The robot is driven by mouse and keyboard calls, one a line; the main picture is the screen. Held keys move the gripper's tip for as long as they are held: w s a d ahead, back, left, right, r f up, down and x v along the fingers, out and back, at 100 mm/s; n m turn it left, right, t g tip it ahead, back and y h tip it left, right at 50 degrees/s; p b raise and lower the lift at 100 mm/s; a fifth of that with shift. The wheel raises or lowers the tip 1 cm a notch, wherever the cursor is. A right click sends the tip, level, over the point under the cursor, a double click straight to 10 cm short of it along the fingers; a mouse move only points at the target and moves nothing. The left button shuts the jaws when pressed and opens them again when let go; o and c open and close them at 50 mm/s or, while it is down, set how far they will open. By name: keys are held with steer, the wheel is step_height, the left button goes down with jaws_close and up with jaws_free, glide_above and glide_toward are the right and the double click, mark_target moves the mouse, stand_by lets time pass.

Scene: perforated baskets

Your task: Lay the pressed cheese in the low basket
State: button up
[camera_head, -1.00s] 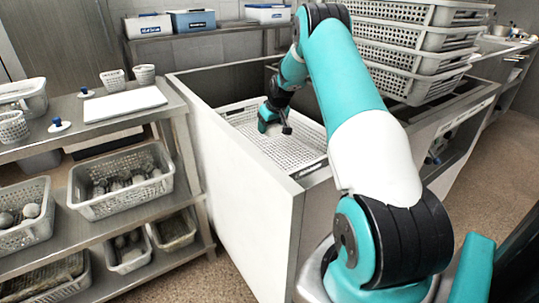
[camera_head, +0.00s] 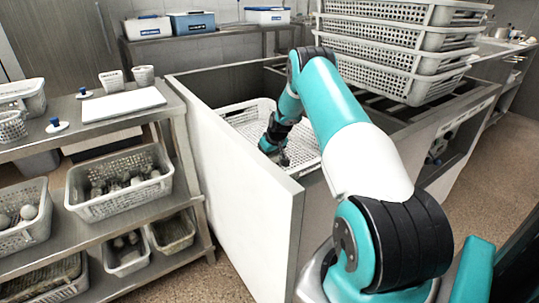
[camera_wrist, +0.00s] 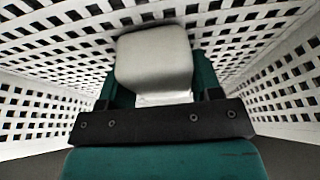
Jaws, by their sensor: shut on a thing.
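The pressed cheese (camera_wrist: 154,60) is a pale, rounded block in the wrist view. My gripper (camera_wrist: 153,85) is shut on it, with a dark green finger on each side. White perforated walls and a slotted floor surround the cheese in the wrist view; they belong to the low basket (camera_wrist: 285,95). In the head view the low white basket (camera_head: 240,112) sits down inside the white-sided bin, and my gripper (camera_head: 280,160) is down inside it. The cheese is hidden there. I cannot tell whether the cheese touches the basket floor.
The tall white bin wall (camera_head: 240,185) stands between the basket and the left shelves. A stack of perforated baskets (camera_head: 400,50) stands at the right, close to my arm. Shelves at left hold a basket of round items (camera_head: 120,205) and a white board (camera_head: 124,104).

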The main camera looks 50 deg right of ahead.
steer(key=shift+f, duration=0.15)
steer(key=o, duration=1)
steer(key=shift+o, duration=0.2)
steer(key=shift+r, duration=0.3)
steer(key=p+v, duration=0.1)
steer(key=v, duration=1)
steer(key=shift+s+r, duration=0.2)
steer(key=shift+r, duration=0.1)
steer(key=shift+a, duration=0.1)
